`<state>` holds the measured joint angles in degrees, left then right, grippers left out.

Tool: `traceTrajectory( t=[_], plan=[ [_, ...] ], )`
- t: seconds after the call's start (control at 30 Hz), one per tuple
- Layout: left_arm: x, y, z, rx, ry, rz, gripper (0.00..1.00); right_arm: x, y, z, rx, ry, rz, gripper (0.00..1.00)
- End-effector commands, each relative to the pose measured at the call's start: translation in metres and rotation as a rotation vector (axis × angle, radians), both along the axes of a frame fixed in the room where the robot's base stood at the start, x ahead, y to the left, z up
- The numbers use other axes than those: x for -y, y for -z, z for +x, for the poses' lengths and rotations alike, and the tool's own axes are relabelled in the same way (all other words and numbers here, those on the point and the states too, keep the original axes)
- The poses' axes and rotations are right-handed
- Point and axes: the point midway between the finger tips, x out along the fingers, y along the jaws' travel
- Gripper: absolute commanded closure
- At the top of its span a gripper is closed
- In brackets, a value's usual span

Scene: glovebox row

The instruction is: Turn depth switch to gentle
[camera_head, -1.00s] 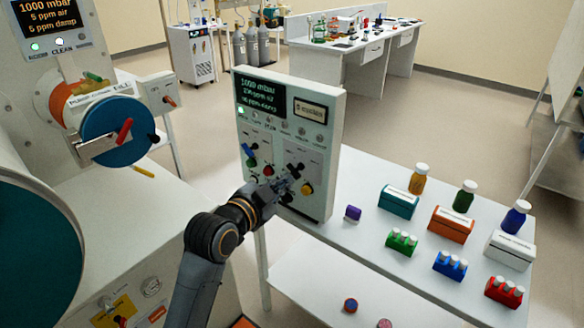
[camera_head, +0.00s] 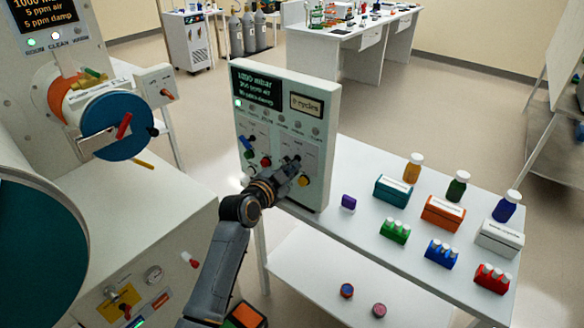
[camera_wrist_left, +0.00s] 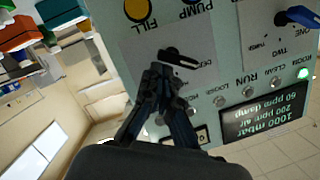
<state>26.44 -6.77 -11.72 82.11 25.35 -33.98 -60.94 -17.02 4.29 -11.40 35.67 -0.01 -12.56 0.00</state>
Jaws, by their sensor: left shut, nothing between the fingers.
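The control panel (camera_head: 322,140) stands upright on the near end of a white table. The depth switch is a small black lever knob (camera_wrist_left: 178,58) on its face, on a pale plate with small lettering in the left wrist view. That view sees the panel upside down. My left gripper (camera_head: 292,168) is at the panel front and shows in the wrist view (camera_wrist_left: 160,78). Its fingers are together and empty, with the tips close beside the switch. I cannot tell whether they touch it. In the head view the gripper largely covers the switch. My right gripper is not in view.
A blue lever (camera_wrist_left: 297,17) is farther along. The panel's display (camera_head: 257,85) is lit. Bottles, boxes and vial racks stand on the white table (camera_head: 370,240) to the right.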

Motion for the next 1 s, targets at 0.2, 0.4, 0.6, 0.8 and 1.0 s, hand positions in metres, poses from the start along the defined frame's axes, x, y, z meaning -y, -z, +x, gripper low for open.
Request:
traceTrajectory(
  t=[0.2,0.4,0.6,0.8,1.0],
  plan=[
    [0.0,0.0,0.0,0.0,0.0,0.0,1.0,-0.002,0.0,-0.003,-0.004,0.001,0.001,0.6],
    [-0.001,0.003,0.0,0.012,0.0,0.017,1.0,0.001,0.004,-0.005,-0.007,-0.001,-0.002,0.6],
    [-0.002,0.006,0.001,0.035,0.001,0.049,1.0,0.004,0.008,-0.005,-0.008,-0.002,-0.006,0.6],
    [-0.002,0.008,0.002,0.054,0.0,0.075,1.0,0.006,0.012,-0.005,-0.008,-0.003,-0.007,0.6],
    [-0.004,0.014,0.003,0.095,0.0,0.135,1.0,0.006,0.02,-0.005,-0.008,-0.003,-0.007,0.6]
  ],
)
